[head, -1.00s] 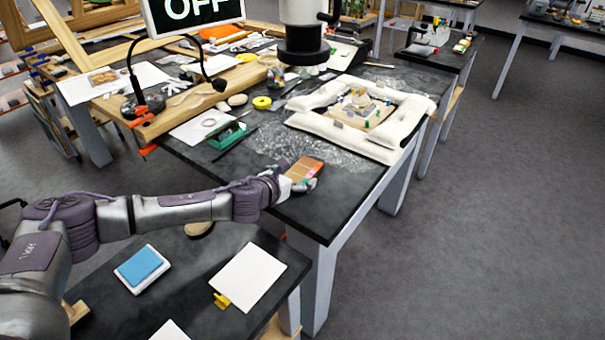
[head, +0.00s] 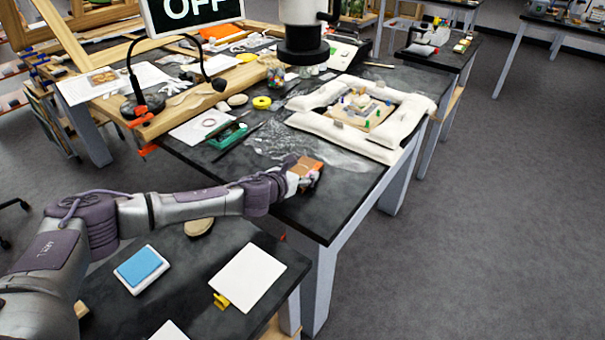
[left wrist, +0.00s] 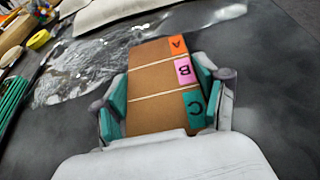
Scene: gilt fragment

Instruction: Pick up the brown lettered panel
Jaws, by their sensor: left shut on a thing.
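The brown lettered panel (left wrist: 155,88) lies between the fingers of my left gripper (left wrist: 167,95) in the left wrist view. It carries an orange A, a pink B and a teal C tab along its right side, and thin pale lines cross it. The teal finger pads press on its two sides. In the head view the panel (head: 307,166) shows partly past my left gripper (head: 306,180), at the near part of the dark table. Whether it touches the tabletop is hard to tell. My right gripper is not in view.
A lower dark table with a blue pad (head: 139,265) and white sheet (head: 248,277) is in front.

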